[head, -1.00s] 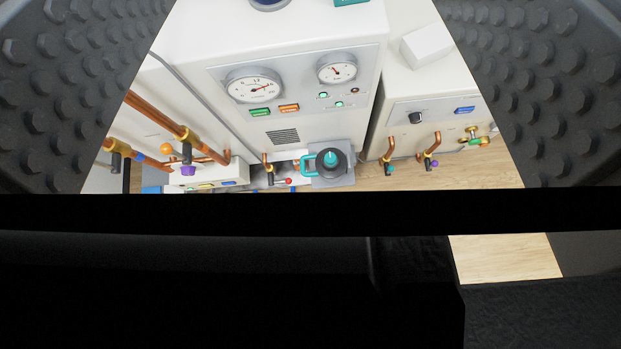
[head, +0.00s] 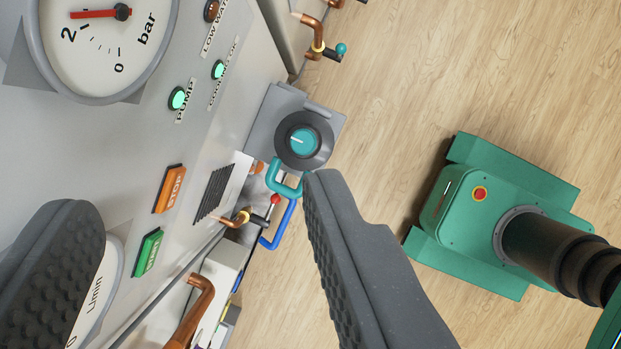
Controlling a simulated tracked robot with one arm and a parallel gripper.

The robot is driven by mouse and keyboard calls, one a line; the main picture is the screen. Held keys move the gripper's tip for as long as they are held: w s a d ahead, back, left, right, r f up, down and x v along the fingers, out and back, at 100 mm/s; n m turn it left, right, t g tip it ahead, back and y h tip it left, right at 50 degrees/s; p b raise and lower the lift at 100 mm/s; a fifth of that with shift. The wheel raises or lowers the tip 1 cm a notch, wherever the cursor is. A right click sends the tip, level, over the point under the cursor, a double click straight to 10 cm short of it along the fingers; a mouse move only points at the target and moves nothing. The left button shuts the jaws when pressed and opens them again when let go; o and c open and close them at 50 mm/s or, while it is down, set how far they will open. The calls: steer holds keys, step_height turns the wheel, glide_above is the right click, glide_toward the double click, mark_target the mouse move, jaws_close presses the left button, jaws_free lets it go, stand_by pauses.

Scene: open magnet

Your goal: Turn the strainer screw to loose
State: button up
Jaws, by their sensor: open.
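No label naming the strainer screw shows. A dark round cap with a teal centre and a white pointer line (head: 304,140) sits on a grey block low beside the white cabinet; I cannot tell if it is the strainer screw. A teal loop handle (head: 284,180) stands beside it, partly hidden by my finger. My gripper (head: 198,192) is open and empty, with ribbed dark fingers at lower left and lower centre. The right fingertip overlaps the picture just below the cap; I cannot tell the distance.
The cabinet panel holds a bar gauge (head: 97,40), an orange STOP button (head: 168,188), a green button (head: 147,252) and a vent grille (head: 214,192). A blue loop handle (head: 280,228) and copper pipes (head: 190,310) lie below. My green base is at right.

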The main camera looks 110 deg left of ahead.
mark_target(302, 143)
steer(key=a+f+m+g+b, duration=0.2)
steer(key=f+m, duration=0.1)
steer(key=f, duration=1)
steer(key=a+f+m+g+b, duration=0.2)
steer(key=f+b, duration=0.1)
steer(key=f, duration=1)
steer(key=shift+h, duration=0.3)
steer(key=b+x, duration=0.1)
steer(key=x, duration=0.7)
steer(key=b+x, duration=0.1)
steer(key=x, duration=0.4)
steer(key=shift+s+d+b, duration=0.3)
steer(key=shift+d+b, duration=0.05)
steer(key=c, duration=1)
